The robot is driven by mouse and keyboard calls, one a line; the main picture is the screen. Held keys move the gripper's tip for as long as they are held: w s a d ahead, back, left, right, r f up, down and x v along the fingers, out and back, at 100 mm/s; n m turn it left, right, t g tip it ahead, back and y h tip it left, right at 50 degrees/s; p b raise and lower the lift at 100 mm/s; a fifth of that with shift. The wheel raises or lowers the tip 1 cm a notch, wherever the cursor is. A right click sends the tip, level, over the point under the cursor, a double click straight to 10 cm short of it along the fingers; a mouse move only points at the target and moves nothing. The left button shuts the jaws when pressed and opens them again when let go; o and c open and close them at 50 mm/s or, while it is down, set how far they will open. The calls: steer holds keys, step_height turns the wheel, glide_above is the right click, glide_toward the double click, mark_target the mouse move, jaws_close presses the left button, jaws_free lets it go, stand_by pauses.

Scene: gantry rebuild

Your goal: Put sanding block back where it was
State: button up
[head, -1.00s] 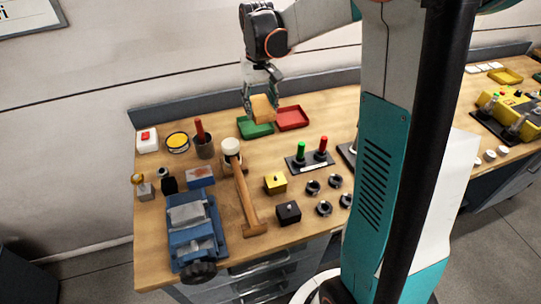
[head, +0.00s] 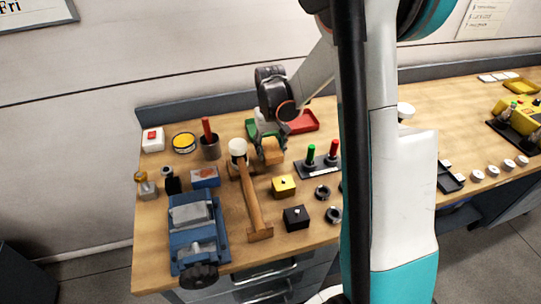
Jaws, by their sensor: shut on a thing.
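The sanding block (head: 274,152), a tan-orange block, is in my gripper (head: 268,157) in the head view. My gripper is shut on it and points down, just right of the hammer's white head. The block is low over the workbench (head: 285,258), in front of the green tray (head: 253,128). I cannot tell whether it touches the bench top. My gripper hides part of the block and part of the green tray.
A hammer (head: 254,205) lies close on the left and a red-and-green switch panel (head: 318,167) stands on the right. A yellow box (head: 284,186) is in front. The red tray (head: 303,122) is behind. A blue vise (head: 196,233) stands front left.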

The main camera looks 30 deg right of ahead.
mark_target(270, 154)
steer(key=shift+f+b, duration=0.3)
steer(key=shift+f, duration=1.2)
steer(key=shift+f, duration=0.1)
steer(key=shift+f, duration=0.15)
steer(key=o, duration=1)
steer(key=shift+r, duration=0.25)
